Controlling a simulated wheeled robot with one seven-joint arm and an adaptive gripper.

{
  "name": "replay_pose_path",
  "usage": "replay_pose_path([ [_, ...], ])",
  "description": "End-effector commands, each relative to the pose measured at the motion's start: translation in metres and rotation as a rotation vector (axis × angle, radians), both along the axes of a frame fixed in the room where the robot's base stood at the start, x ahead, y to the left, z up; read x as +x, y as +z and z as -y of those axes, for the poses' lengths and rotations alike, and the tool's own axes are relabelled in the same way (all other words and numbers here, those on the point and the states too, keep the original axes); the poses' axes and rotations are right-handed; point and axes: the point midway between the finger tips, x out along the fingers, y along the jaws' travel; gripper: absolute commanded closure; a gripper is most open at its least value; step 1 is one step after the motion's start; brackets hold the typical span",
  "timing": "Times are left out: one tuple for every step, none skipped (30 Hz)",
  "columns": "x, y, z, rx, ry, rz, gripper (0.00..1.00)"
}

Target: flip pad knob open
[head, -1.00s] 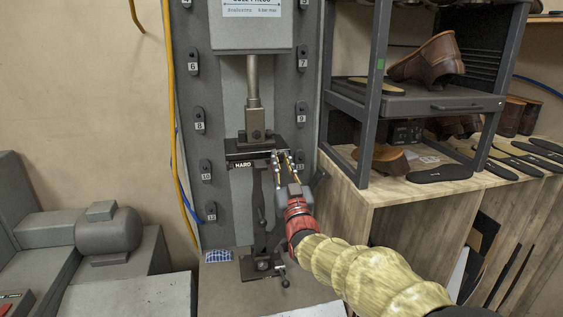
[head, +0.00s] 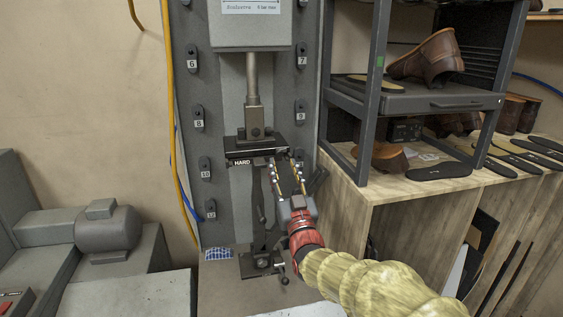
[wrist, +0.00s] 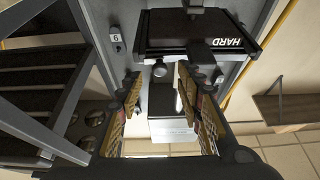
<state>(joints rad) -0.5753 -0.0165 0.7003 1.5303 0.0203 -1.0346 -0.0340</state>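The black pad plate (head: 254,147) with a HARD label sits under the press ram on the grey machine. My gripper (head: 283,163) is at the right part of the pad's front edge. In the wrist view my gripper (wrist: 158,84) is open, one finger on each side of the knob, with nothing visibly clamped. Contact with the knob cannot be told. In the head view the knob is not clearly discernible.
The press column (head: 254,85) stands above the pad, with numbered holders (head: 198,118) on both sides. A metal rack (head: 425,101) with shoes and a wooden bench (head: 372,187) stand close on the right. A grey motor (head: 107,230) is at the left.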

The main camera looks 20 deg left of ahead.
Motion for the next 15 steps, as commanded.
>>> replay_pose_path([
  [-0.006, -0.002, 0.004, 0.001, 0.0, 0.001, 0.64],
  [-0.01, -0.004, 0.006, 0.0, 0.0, 0.0, 0.64],
  [-0.014, -0.006, 0.009, -0.001, 0.0, -0.001, 0.64],
  [-0.016, -0.008, 0.01, 0.0, 0.0, 0.0, 0.64],
  [-0.019, -0.009, 0.012, 0.0, 0.0, 0.0, 0.64],
  [-0.022, -0.01, 0.014, 0.0, 0.0, 0.0, 0.64],
  [-0.024, -0.011, 0.015, 0.001, 0.0, 0.001, 0.64],
  [-0.025, -0.012, 0.016, 0.001, 0.0, 0.001, 0.64],
  [-0.027, -0.013, 0.017, 0.0, 0.0, 0.0, 0.64],
  [-0.028, -0.014, 0.018, 0.0, -0.001, 0.0, 0.64],
  [-0.028, -0.014, 0.018, 0.0, -0.001, -0.001, 0.64],
  [-0.029, -0.015, 0.018, 0.0, -0.001, -0.001, 0.64],
  [-0.029, -0.015, 0.019, 0.0, -0.001, -0.001, 0.64],
  [-0.029, -0.015, 0.019, 0.0, -0.001, -0.001, 0.64],
  [-0.03, -0.015, 0.019, 0.0, -0.001, -0.001, 0.64],
])
